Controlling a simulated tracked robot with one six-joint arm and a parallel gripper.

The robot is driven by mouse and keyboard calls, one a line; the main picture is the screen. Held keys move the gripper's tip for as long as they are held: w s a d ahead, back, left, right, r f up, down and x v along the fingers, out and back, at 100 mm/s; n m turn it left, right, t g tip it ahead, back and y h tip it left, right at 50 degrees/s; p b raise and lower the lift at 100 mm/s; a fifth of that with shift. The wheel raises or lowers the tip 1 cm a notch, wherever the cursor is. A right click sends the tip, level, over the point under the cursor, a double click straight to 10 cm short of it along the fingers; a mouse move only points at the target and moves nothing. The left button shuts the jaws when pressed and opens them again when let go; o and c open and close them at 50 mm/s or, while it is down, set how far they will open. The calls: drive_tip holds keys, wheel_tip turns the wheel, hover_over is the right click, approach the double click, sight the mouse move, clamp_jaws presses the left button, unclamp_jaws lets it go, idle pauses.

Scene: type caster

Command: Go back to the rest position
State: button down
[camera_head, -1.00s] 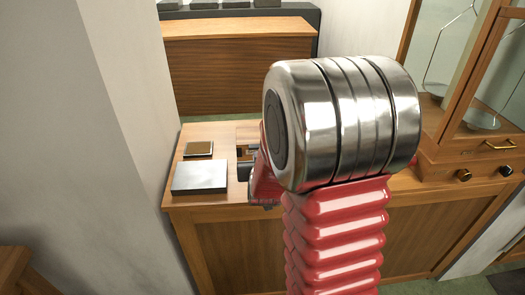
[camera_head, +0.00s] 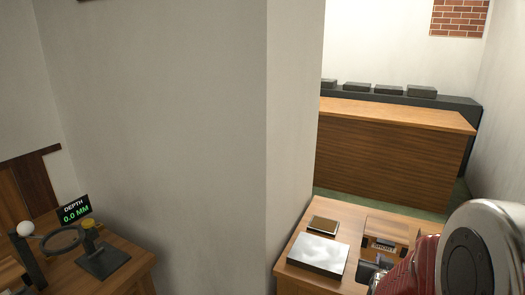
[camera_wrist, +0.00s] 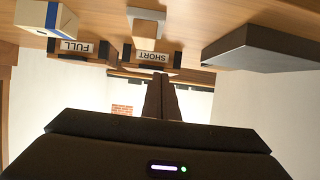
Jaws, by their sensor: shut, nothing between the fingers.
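My gripper (camera_wrist: 160,85) shows in the wrist view as two dark fingers pressed together, with nothing between them. The wrist view is upside down, with the wooden worktop along its top. The fingers are in front of a holder labelled SHORT (camera_wrist: 150,57) and appear apart from it. In the head view my arm fills the lower right corner, beside the worktop; the fingertips cannot be made out there. No marker of the rest position is visible.
The worktop (camera_head: 292,268) carries a silver plate (camera_head: 318,253), a small brown panel (camera_head: 324,224) and the SHORT holder. A FULL holder (camera_wrist: 72,47) is beside it. A wall corner (camera_head: 265,130) separates a left table with a depth display (camera_head: 74,210). A wooden counter (camera_head: 390,145) stands behind.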

drive_tip(key=s+a+r+n+g+y, duration=0.1)
drive_tip(key=s+a+r+n+y, duration=0.1)
drive_tip(key=s+a+r, duration=0.35)
drive_tip(key=s+a+r+n+g+y, duration=0.1)
drive_tip(key=s+a+r+y, duration=0.15)
drive_tip(key=a, duration=0.65)
drive_tip(key=s+a+r+n+g, duration=0.1)
drive_tip(key=s+a+g, duration=0.1)
drive_tip(key=s, duration=0.6)
drive_tip(key=s+a+r+n+g+y, duration=0.1)
drive_tip(key=s+a+r+g, duration=0.1)
drive_tip(key=s+a, duration=0.3)
drive_tip(key=s, duration=0.3)
drive_tip(key=shift+s+a+n, duration=0.2)
drive_tip(key=shift+s+n, duration=0.1)
drive_tip(key=shift+s, duration=0.05)
drive_tip(key=shift+y, duration=0.25)
